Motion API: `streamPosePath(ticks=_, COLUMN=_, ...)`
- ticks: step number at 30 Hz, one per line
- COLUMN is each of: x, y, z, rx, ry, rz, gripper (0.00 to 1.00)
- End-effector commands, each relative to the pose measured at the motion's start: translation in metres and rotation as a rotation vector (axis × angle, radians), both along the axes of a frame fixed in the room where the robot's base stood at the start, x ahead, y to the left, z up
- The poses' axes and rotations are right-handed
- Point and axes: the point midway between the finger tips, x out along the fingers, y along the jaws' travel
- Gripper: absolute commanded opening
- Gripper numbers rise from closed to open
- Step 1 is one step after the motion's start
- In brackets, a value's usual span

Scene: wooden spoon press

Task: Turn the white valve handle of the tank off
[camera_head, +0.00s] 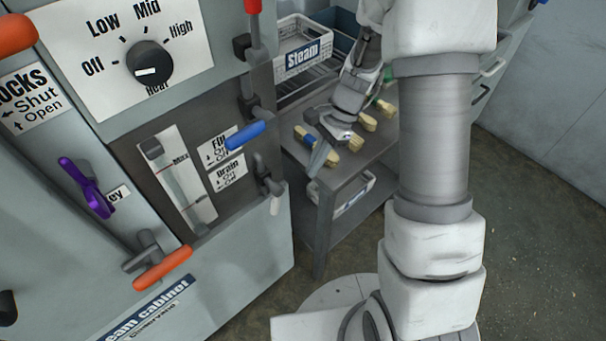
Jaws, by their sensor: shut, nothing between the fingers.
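The tank's white valve handle (275,206) hangs at the right edge of the steam cabinet (240,255), beside the "Drain" on/off label (228,174). It points downward from a dark grey valve body. My gripper (317,162) is to the right of and above the handle in the picture, in front of the side table. It is shut, empty and apart from the handle. My arm reaches down from the upper right.
A blue handle (245,135) sits just above, by the "Fill" label.

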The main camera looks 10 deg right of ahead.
Motion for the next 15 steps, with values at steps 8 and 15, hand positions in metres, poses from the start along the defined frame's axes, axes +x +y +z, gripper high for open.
streamPosePath(ticks=8, x=-0.014, y=0.023, z=-0.056, rx=0.000, ry=0.006, rz=0.002, gripper=0.00)
streamPosePath(ticks=15, x=-0.024, y=0.049, z=-0.073, rx=0.001, ry=0.000, rz=0.003, gripper=0.00)
